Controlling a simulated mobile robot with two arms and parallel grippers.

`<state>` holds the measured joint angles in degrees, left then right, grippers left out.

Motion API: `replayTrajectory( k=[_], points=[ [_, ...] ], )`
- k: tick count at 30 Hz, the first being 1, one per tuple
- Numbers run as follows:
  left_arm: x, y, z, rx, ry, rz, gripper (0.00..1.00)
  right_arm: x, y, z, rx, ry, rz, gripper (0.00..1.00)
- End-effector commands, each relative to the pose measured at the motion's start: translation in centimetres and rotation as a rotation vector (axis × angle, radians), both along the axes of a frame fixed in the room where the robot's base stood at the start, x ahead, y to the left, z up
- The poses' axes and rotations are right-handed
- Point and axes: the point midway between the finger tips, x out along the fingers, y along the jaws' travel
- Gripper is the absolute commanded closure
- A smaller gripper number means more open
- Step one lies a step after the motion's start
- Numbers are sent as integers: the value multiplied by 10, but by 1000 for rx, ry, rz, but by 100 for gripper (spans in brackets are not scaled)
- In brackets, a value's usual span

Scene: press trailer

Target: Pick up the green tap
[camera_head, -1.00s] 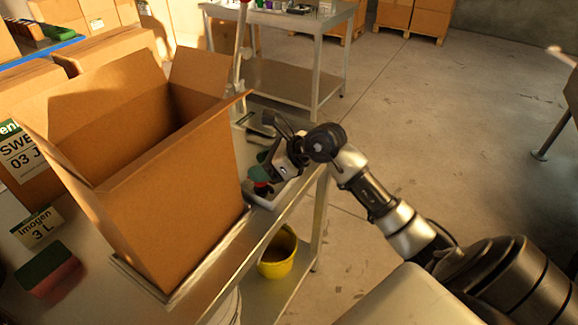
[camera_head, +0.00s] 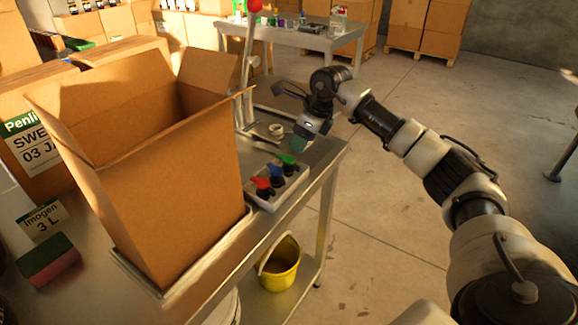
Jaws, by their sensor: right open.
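The green tap (camera_head: 287,159) stands at the far end of a small white tray (camera_head: 290,187) on the metal table, behind a red tap (camera_head: 276,170) and a blue tap (camera_head: 263,184). My right gripper (camera_head: 302,143) is open, just above and behind the green tap, pointing down. It looks empty and apart from the tap, though the exact gap cannot be told. My left gripper is not in view.
A large open cardboard box (camera_head: 170,190) stands left of the tray. A lever post with a red knob (camera_head: 254,6) rises behind it. A yellow bucket (camera_head: 280,272) sits on the lower shelf.

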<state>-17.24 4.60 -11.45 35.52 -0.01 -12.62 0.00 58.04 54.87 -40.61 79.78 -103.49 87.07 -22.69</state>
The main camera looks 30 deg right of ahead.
Motion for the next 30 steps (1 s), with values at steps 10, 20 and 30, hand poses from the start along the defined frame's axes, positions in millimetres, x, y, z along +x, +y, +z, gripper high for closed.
replayTrajectory(
  k=[10,20,30],
  points=[
    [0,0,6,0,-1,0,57,9,10,-24,2,0,2,53],
    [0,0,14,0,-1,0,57,21,21,-60,1,-3,1,53],
    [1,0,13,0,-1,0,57,21,20,-60,0,-4,1,79]
  ],
)
